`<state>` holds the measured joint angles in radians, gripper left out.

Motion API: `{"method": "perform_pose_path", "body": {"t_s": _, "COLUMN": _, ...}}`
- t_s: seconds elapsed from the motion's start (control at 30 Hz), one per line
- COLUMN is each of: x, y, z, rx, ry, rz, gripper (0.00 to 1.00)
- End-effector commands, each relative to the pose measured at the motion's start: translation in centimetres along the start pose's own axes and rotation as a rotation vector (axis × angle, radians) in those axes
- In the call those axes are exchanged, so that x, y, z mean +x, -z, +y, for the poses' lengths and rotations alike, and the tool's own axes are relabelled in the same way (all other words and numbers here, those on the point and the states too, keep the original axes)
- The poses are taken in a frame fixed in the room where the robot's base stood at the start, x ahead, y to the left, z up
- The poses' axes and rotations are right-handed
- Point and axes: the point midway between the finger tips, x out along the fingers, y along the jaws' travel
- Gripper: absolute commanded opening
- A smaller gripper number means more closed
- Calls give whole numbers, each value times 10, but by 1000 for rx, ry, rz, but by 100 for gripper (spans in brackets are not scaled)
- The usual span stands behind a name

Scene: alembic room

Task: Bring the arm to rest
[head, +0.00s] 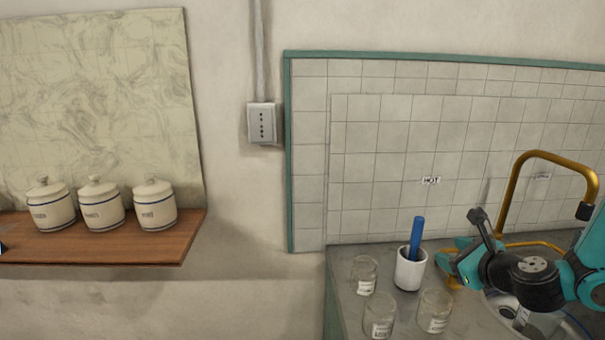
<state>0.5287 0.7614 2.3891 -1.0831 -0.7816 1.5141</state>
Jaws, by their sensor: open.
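My arm, teal and black, reaches in from the right edge over the sink (505,303). My gripper (453,266) is at its left end, just right of the white cup (410,270) that holds a blue-handled tool (416,238). The gripper is open. It looks close to the cup, but I cannot tell whether they touch. I see nothing held in it. My arm hides part of the sink and the counter behind it.
Several glass jars with labels, one of them here (364,275), stand on the grey counter (343,315) left of the sink. A brass faucet (512,185) arches behind my arm. Lidded white canisters (101,207) stand on a wooden shelf (150,246) at left.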

Motion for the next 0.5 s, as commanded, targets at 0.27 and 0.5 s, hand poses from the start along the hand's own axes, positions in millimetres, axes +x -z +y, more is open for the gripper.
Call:
{"method": "perform_pose_path", "body": {"t_s": 0.27, "x": -75, "y": -130, "z": 162, "rx": -1210, "ry": -653, "rz": -342, "gripper": 52}}
{"method": "perform_pose_path", "body": {"t_s": 0.5, "x": -199, "y": -144, "z": 225, "rx": -2082, "ry": -1068, "rz": -754, "gripper": 52}}
